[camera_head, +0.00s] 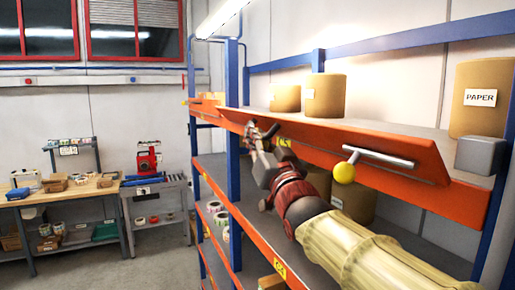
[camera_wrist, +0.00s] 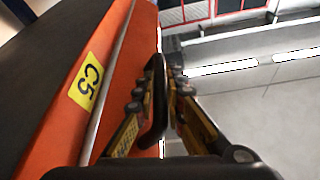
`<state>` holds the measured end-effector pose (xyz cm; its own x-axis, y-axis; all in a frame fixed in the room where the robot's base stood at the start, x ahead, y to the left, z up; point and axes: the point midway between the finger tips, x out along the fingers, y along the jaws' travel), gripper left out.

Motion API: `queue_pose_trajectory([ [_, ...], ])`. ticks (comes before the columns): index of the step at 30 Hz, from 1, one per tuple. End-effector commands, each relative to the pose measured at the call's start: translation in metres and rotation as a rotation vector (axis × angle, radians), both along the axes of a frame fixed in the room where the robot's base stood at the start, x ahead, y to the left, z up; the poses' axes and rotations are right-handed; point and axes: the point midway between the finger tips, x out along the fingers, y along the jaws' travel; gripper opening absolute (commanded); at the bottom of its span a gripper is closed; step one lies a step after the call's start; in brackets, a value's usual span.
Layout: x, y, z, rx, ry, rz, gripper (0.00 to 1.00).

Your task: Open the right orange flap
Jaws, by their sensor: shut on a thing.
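The orange flap (camera_head: 330,140) spans the upper level of the blue-posted rack in the head view, its face tilted outward. A grey T-shaped handle (camera_head: 378,158) with a yellow ball (camera_head: 344,173) sticks out near its right end. My gripper (camera_head: 262,131) is at the flap's left part, beside the yellow C5 label. In the wrist view my gripper (camera_wrist: 160,75) has its fingers shut around a dark handle bar (camera_wrist: 156,95), close to the orange face (camera_wrist: 125,75). The C5 label (camera_wrist: 85,82) lies to the left there. My arm hides part of the flap's lower edge.
Brown paper rolls (camera_head: 326,97) stand on the shelf above the flap, with a grey block (camera_head: 480,155) at right. A blue post (camera_head: 233,120) stands just left of my gripper. A workbench (camera_head: 70,192) and a red machine (camera_head: 147,160) are far left.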

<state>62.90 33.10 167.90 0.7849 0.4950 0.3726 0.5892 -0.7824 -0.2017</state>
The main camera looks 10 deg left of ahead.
Motion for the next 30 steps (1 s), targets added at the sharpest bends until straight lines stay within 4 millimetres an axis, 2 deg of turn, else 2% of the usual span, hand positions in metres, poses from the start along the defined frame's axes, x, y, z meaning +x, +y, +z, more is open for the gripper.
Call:
queue_pose_trajectory([
  [1, 0.001, -0.002, -0.009, -0.033, -0.025, -0.003, 0.0],
  [15, 0.003, -0.004, -0.03, -0.35, -0.266, 0.0, 0.0],
  [30, 0.005, -0.008, -0.039, -0.489, -0.375, 0.001, 0.0],
])
